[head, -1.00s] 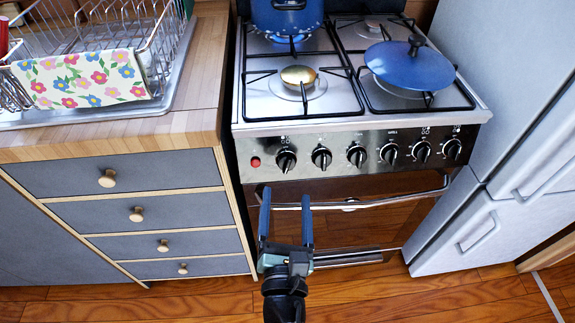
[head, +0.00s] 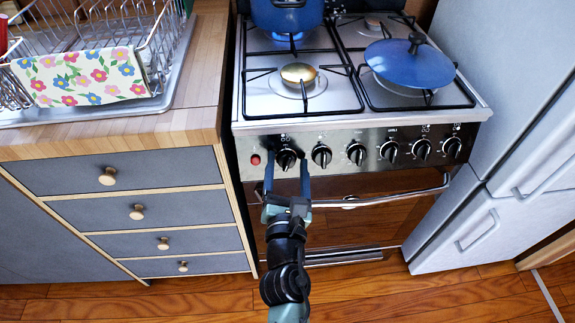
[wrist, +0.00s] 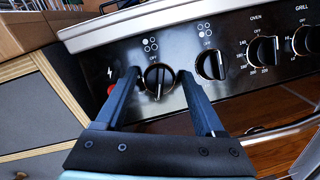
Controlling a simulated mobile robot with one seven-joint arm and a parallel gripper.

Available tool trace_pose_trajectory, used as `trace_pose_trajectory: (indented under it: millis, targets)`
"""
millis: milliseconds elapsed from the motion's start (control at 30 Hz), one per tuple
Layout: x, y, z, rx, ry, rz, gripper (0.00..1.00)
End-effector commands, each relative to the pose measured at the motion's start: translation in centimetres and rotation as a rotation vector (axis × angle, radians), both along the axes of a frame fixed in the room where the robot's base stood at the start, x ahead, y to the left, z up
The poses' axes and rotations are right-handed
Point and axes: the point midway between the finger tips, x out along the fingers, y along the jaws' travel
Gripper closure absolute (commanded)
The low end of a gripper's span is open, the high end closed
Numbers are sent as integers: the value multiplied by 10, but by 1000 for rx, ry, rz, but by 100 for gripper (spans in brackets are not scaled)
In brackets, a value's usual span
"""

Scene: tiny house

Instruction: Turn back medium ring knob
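The stove's control panel (head: 415,133) carries a row of black knobs. The leftmost knob (head: 286,158) sits right of a red button. In the wrist view this knob (wrist: 158,80) has its raised grip close to upright, with a four-dot burner mark above it. My gripper (head: 287,165) is open, with one blue finger on each side of that knob. In the wrist view its fingertips (wrist: 160,74) flank the knob; contact is not clear. A blue flame (head: 290,38) glows under the blue pot (head: 286,14) on the back-left burner.
The second knob (wrist: 211,65) is close to my right finger. The oven handle (head: 375,198) runs below the panel. A blue lid or pan (head: 410,66) sits on the right burners. A drawer counter (head: 100,150) stands left, a fridge (head: 530,110) right.

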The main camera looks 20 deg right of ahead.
Motion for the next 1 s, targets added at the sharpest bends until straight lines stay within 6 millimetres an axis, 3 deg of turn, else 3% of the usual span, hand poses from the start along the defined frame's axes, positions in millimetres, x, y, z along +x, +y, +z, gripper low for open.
trace_pose_trajectory:
  millis: [33,367,667,1000]
  targets:
    - [0,0,0,0,0,0,40]
    - [0,0,0,0,0,0,100]
    - [0,1,0,23,-8,-7,100]
    - [1,2,0,206,-62,-68,100]
